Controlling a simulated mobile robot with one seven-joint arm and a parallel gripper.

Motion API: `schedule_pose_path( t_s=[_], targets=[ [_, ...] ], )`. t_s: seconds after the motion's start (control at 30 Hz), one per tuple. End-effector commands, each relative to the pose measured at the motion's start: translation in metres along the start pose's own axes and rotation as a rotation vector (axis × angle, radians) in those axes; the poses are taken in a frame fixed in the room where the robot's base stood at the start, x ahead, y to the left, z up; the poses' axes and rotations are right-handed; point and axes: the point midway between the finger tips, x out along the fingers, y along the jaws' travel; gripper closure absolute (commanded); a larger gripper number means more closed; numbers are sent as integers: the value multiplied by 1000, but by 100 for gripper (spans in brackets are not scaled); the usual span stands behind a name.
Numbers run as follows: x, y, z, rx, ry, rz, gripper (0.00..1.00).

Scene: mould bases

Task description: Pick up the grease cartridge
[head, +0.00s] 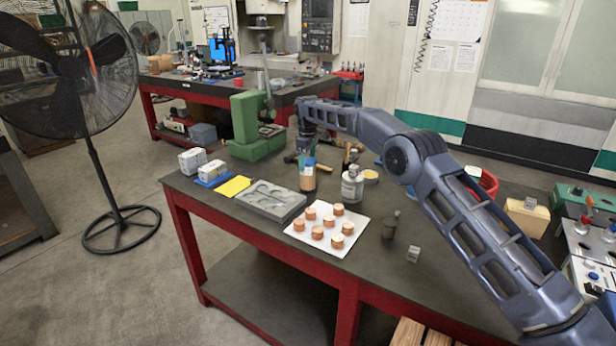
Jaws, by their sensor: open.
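An upright cylinder with a blue upper part and a brown lower part (308,176) stands on the dark workbench; it looks like the grease cartridge, though its label is too small to read. My gripper (304,153) is at the end of my arm, right over the cylinder's top in the picture. It is open, with nothing seen in it. The fingertips are small and dark, so I cannot tell whether they reach around the cylinder's top.
A grey bottle (352,187) stands close right of the cylinder. A grey mould block (270,201) and a white sheet (321,243) with several copper pieces lie in front. A green machine (249,128) stands behind left. A dark bottle (391,226) stands right.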

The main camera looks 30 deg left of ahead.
Motion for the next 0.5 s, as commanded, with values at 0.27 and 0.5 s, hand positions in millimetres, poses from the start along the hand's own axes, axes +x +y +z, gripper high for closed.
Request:
schedule_pose_path(
  t_s=[0.27, 0.5],
  targets=[
    [14, 0, 1, 0, -1, 0, 13],
    [45, 1, 2, 1, -3, 0, 13]
  ],
)
